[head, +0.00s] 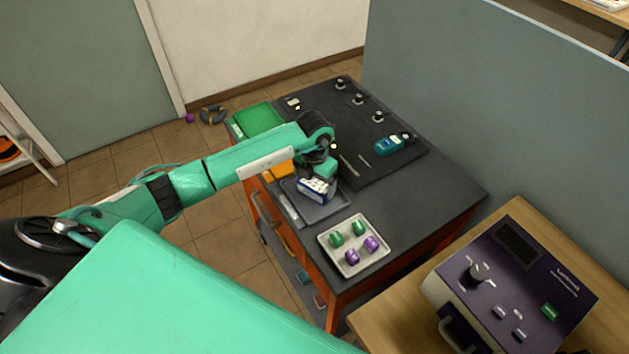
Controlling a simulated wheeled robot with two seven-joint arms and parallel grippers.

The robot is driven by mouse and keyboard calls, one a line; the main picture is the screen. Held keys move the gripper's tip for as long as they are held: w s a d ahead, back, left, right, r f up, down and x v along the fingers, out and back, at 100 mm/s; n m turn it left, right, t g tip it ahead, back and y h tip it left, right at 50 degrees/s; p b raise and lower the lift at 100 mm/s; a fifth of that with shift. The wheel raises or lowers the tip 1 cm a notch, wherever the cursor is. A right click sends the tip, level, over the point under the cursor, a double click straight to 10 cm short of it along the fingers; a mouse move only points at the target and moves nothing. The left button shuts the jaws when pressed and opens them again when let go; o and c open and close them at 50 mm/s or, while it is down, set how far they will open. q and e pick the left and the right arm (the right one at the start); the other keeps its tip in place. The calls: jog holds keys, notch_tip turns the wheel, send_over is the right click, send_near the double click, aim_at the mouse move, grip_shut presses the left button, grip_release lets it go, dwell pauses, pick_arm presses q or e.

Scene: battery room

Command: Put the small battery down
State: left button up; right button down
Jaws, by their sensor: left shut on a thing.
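My left gripper (321,177) reaches in from the left over the workbench and points down. It is shut on a small blue-and-white block, the small battery (315,189). The battery is over a dark grey tray (327,213) near the bench's left edge. I cannot tell whether it touches the tray floor. The gripper and wrist hide part of the battery and tray. My right gripper is not in view.
A white tray (325,245) with green and purple cylinders is in front of the grey tray. A green bin (258,118), orange item (277,171) and black mat (350,119) with a teal device (388,146) lie farther back. The bench's right front is clear. A purple machine (515,280) stands right.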

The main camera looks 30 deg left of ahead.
aim_at(315, 183)
pick_arm(q)
jog(key=o, duration=1)
jog(key=shift+f, duration=0.2)
jog(key=shift+c, duration=0.2)
jog(key=shift+o, duration=1.1)
jog(key=shift+r, duration=0.1)
jog(key=shift+r, duration=0.1)
notch_tip(315, 183, up, 12)
jog(key=b, duration=0.4)
